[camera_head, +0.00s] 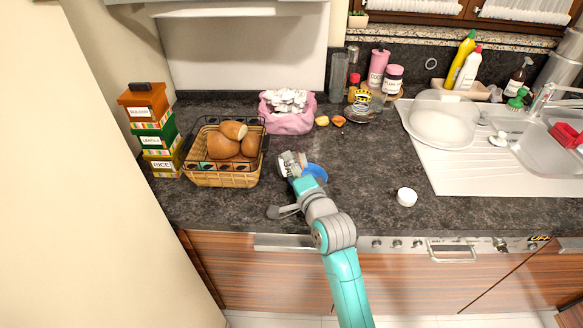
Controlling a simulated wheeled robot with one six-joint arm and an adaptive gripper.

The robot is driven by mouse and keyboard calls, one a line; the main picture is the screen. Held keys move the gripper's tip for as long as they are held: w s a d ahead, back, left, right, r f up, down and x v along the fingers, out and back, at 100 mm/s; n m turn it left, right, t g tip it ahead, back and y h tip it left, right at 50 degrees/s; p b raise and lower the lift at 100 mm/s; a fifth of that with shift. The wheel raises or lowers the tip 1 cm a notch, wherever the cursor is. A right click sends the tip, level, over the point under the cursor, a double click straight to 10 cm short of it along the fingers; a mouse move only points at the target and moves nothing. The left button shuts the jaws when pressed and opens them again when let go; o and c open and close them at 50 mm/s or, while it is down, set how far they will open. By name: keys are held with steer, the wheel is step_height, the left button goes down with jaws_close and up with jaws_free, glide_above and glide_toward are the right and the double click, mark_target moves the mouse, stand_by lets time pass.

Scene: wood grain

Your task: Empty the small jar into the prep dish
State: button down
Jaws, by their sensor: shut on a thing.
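My gripper (291,165) is over the counter in front of the pink cloth basket, its fingers closed around a small pale thing that looks like the small jar (286,160). The fingers and wrist hide most of it, and I cannot tell its tilt or what is in it. A blue dish (316,171), which looks like the prep dish, is just right of my gripper and partly hidden by it. I cannot see the dish's contents or whether the jar is over its rim.
A bread basket (222,178) stands close on the left, and the pink basket (289,122) behind. Cut fruit (322,121) lies at the back. A small white round thing (406,197) sits right, before the sink drainboard (455,170). The counter between is clear.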

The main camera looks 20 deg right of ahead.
steer(key=shift+f+m, duration=0.1)
steer(key=shift+m, duration=0.5)
stand_by(1.1)
steer(key=shift+d+m+t, duration=0.15)
steer(key=shift+m+t, duration=0.15)
stand_by(0.5)
steer(key=n, duration=0.2)
steer(key=shift+a+r+n+g, duration=0.25)
steer(key=shift+r+n+g, duration=0.1)
steer(key=shift+n+g, duration=0.05)
steer(key=shift+n, duration=0.4)
steer(key=n+g+h, duration=0.1)
steer(key=n, duration=0.1)
steer(key=shift+r+n, duration=0.15)
steer(key=shift+n, duration=0.25)
steer(key=shift+d, duration=0.1)
steer(key=shift+n, duration=0.3)
